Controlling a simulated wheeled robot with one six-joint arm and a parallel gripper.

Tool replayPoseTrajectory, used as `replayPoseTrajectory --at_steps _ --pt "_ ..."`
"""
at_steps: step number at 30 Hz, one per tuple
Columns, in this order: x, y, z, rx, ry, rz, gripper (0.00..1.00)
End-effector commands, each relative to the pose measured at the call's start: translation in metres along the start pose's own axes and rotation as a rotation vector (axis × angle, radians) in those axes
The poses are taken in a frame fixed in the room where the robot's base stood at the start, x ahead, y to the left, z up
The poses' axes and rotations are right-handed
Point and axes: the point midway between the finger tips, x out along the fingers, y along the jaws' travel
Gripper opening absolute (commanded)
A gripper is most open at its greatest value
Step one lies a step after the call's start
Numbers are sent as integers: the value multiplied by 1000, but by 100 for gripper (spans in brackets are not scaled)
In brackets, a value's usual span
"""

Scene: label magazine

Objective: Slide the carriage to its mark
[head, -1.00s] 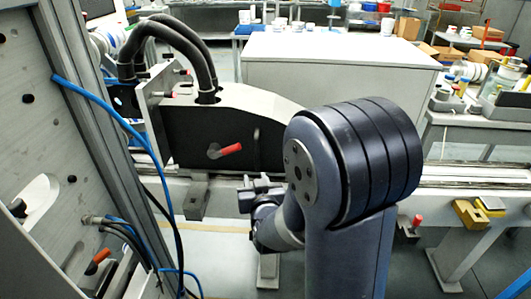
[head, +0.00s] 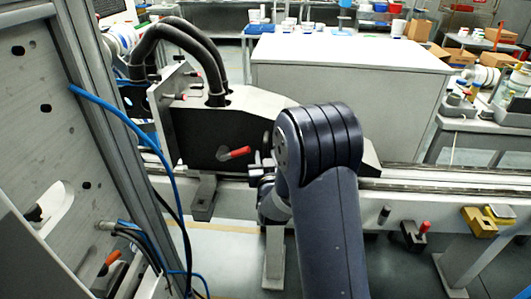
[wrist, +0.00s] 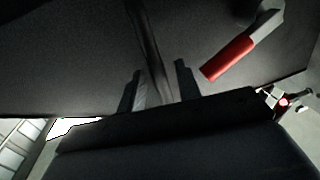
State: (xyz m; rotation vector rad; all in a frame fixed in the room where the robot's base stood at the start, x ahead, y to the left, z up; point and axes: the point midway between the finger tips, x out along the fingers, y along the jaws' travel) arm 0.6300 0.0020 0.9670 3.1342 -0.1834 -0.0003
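The carriage (head: 205,135) is a dark box with a pale top. It sits on the long rail (head: 440,185), left of centre in the head view. A lever with a red grip (head: 235,153) sticks out of its front; the lever also shows in the wrist view (wrist: 230,60). A dark upright handle bar (wrist: 148,45) runs down the carriage face in the wrist view. My gripper (wrist: 158,75) is open, its two fingers on either side of the bar's lower part, with gaps visible. In the head view my arm hides most of the gripper. I cannot pick out the mark.
Thick black hoses (head: 180,40) loop over the carriage's left end. A grey frame with a blue hose (head: 120,120) stands close at left. A small red-topped block (head: 415,235) and a yellow block (head: 480,220) sit along the rail's front at right. The rail right of the carriage looks clear.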

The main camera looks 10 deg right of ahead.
Motion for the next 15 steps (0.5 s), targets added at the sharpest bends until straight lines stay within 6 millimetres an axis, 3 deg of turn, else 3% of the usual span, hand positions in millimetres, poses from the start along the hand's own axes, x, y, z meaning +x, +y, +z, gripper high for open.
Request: replayPoseTrajectory --at_steps 6,15 --pt "13 0 0 0 1 1 32" --pt "13 0 0 0 0 1 29"
